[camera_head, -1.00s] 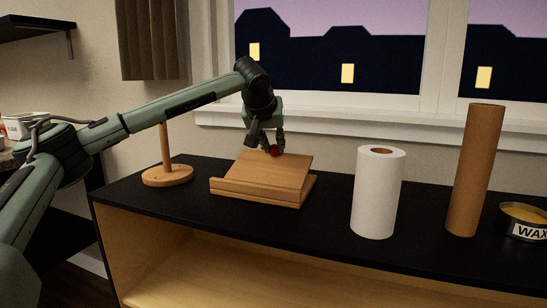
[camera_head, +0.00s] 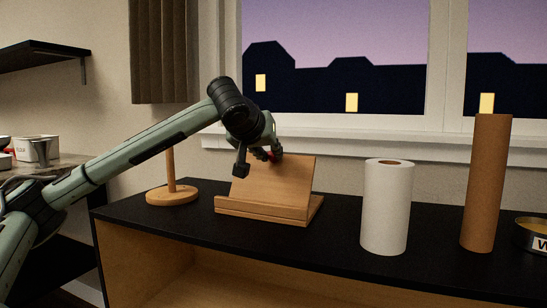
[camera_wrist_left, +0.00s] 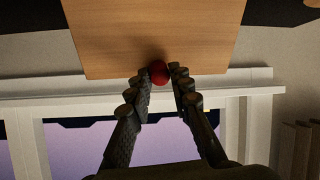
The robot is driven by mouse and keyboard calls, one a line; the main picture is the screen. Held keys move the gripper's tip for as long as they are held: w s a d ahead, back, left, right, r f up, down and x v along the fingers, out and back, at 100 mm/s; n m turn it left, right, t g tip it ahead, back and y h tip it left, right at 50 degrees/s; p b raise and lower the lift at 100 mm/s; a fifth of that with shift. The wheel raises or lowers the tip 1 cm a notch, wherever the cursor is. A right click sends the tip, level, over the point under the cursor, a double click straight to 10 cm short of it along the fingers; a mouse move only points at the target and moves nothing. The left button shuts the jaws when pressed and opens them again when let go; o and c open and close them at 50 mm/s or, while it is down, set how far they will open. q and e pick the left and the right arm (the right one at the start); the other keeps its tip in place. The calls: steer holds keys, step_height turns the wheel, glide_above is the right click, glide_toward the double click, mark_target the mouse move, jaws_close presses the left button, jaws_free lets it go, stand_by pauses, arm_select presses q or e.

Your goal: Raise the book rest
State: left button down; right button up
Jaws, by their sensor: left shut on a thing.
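The wooden book rest (camera_head: 270,186) stands on the black cabinet top in the head view, its back panel tilted up steeply from its base. In the left wrist view the panel (camera_wrist_left: 150,35) fills the top, with a red knob (camera_wrist_left: 158,72) at its edge. My left gripper (camera_head: 268,157) is at the panel's top edge in the head view. In the left wrist view its fingers (camera_wrist_left: 160,88) are shut on the red knob, one on each side. My right gripper is not in view.
A wooden stand with a round base (camera_head: 172,196) is left of the book rest. A white paper roll (camera_head: 387,208), a tall brown tube (camera_head: 486,185) and a tin (camera_head: 533,236) stand to the right. The window sill (camera_head: 340,150) runs behind.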

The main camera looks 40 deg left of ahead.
arm_select(q)
steer(key=shift+s+d+f, duration=0.15)
steer(key=shift+s+f, duration=0.15)
steer(key=shift+s, duration=0.3)
steer(key=shift+s+d+f, duration=0.1)
steer(key=shift+s+f, duration=0.15)
steer(key=shift+s, duration=0.35)
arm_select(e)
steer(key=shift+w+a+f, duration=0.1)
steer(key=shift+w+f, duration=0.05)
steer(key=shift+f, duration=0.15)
arm_select(q)
steer(key=c, duration=1.7)
jaws_free()
steer(key=shift+o, duration=1.3)
steer(key=shift+a, duration=0.1)
steer(key=shift+o, duration=0.4)
steer(key=shift+r, duration=0.2)
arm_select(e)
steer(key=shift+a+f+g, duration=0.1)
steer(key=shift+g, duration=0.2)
arm_select(q)
steer(key=shift+r, duration=0.1)
